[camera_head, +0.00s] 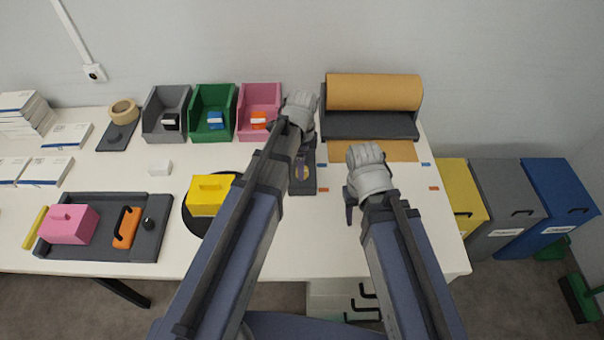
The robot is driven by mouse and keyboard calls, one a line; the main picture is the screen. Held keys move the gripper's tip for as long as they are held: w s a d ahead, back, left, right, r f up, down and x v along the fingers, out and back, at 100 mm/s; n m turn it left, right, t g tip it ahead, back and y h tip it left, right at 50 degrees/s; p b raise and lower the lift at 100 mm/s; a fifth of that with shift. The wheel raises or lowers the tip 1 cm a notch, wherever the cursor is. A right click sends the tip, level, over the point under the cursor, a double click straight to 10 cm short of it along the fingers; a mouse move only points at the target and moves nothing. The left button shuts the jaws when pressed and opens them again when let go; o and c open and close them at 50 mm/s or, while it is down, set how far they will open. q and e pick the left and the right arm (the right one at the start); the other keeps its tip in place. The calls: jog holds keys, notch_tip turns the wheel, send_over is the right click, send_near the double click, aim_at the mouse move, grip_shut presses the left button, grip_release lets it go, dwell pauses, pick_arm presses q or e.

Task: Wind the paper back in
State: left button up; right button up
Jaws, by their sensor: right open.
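The brown paper roll (375,92) lies across a dark holder (370,125) at the back of the table, right of the bins. A flat strip of brown paper (400,152) comes out in front of the holder onto the table. My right gripper (349,207) is open over the table in front of the paper. Its wrist covers the strip's near edge in part. My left arm reaches to the left end of the holder, beside the pink bin. My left gripper (302,163) is mostly hidden by its arm, so its jaws do not show clearly.
Grey, green and pink bins (259,97) stand left of the roll. A dark tray (304,186) lies under my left arm. A yellow block (207,197) sits on a black disc. Small blue and orange marks flank the strip. Waste bins (505,200) stand right of the table.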

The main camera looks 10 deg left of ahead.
pick_arm(q)
notch_tip(320, 180, down, 2)
jog(key=shift+f+b, duration=0.1)
jog(key=shift+b, duration=0.55)
grip_shut()
